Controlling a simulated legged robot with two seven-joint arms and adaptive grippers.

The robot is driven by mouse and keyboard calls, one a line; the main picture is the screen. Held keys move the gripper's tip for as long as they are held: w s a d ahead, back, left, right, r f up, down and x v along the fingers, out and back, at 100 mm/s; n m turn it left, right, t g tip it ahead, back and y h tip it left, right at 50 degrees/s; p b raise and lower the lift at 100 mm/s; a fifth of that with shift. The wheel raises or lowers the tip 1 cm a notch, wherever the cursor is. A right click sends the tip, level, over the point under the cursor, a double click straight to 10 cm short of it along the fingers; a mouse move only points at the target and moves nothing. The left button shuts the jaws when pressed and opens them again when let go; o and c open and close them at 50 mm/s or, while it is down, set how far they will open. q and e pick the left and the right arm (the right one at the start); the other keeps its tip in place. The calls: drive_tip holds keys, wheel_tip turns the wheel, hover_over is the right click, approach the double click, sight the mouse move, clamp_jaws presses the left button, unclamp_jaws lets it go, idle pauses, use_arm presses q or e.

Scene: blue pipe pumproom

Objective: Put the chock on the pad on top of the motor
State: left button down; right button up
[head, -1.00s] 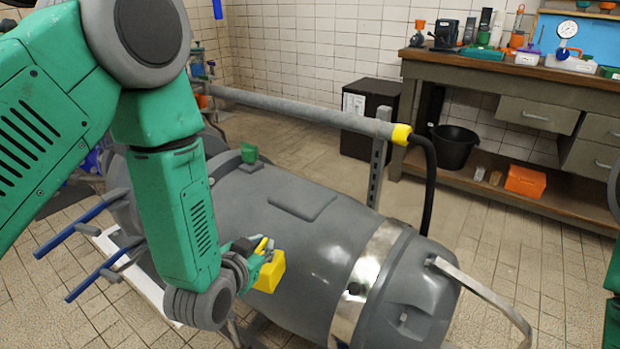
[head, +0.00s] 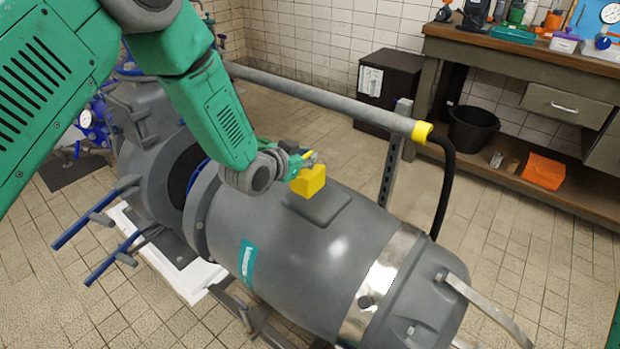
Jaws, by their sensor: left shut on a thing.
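The yellow chock (head: 309,181) is held by my left gripper (head: 303,160), which is shut on it. The chock is over the pad (head: 318,208), a flat grey raised square on top of the motor (head: 290,240). The chock covers the pad's upper left part in the head view. I cannot tell whether the chock touches the pad or hangs just above it. The motor is a big grey cylinder lying on its side, with a shiny metal band near its right end. My right gripper is not in view.
A grey pipe (head: 320,98) with a yellow end collar and a black hose runs behind the motor. A workbench (head: 510,60) with tools, a black bucket (head: 473,130) and an orange box (head: 543,171) stand at the back right. Blue-gripped handles (head: 97,218) stick out at the left.

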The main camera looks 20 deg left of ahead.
sight(304, 174)
use_arm(q)
drive_tip(key=shift+w+f, duration=0.1)
drive_tip(key=shift+f, duration=0.5)
drive_tip(key=shift+d+f, duration=0.25)
drive_tip(key=shift+f, duration=0.25)
drive_tip(key=f, duration=0.2)
drive_tip(key=f+b, duration=0.1)
drive_tip(key=shift+d, duration=0.25)
drive_tip(key=shift+a+r, duration=0.1)
drive_tip(key=shift+a, duration=0.15)
drive_tip(key=c, duration=1.6)
unclamp_jaws()
drive_tip(key=shift+a, duration=0.1)
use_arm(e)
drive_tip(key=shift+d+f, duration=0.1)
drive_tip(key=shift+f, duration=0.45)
use_arm(q)
drive_tip(key=shift+s+d, duration=0.2)
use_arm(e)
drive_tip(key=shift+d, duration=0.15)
